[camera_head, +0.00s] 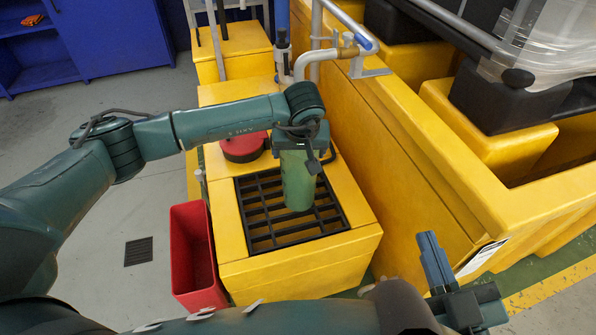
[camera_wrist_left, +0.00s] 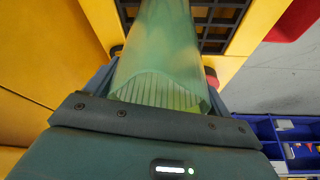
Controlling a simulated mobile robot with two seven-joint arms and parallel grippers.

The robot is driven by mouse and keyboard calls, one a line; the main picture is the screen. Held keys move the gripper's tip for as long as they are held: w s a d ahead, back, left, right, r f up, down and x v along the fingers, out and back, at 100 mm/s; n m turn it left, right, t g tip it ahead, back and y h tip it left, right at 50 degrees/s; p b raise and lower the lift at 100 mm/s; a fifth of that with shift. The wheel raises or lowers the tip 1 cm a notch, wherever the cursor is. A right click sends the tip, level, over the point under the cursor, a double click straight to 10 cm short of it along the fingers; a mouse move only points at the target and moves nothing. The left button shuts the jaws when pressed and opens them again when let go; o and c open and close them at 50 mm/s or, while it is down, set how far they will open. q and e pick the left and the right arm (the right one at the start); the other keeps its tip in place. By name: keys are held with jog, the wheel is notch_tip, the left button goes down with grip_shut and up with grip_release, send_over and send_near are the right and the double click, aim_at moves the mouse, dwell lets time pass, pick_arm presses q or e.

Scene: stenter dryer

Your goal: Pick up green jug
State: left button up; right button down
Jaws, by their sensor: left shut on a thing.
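The green jug (camera_head: 298,182) is a translucent green upright vessel over the black grate of the yellow unit. My left gripper (camera_head: 302,150) is shut on the jug near its top, coming from above. In the left wrist view the jug (camera_wrist_left: 160,50) fills the space between the fingers of my left gripper (camera_wrist_left: 160,85). I cannot tell whether its base touches the grate. My right gripper (camera_head: 452,275) is at the lower right, away from the jug, with its two fingers apart and nothing between them.
The black grate (camera_head: 262,224) is set in the yellow unit (camera_head: 300,268). A red bin (camera_head: 191,255) stands on the floor at its left. A red round object (camera_head: 244,146) sits behind the grate. Pipes (camera_head: 318,50) and a yellow machine wall (camera_head: 415,150) rise behind and to the right.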

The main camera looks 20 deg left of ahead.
pick_arm(q)
jog(key=shift+r, duration=0.1)
jog(key=c, duration=1)
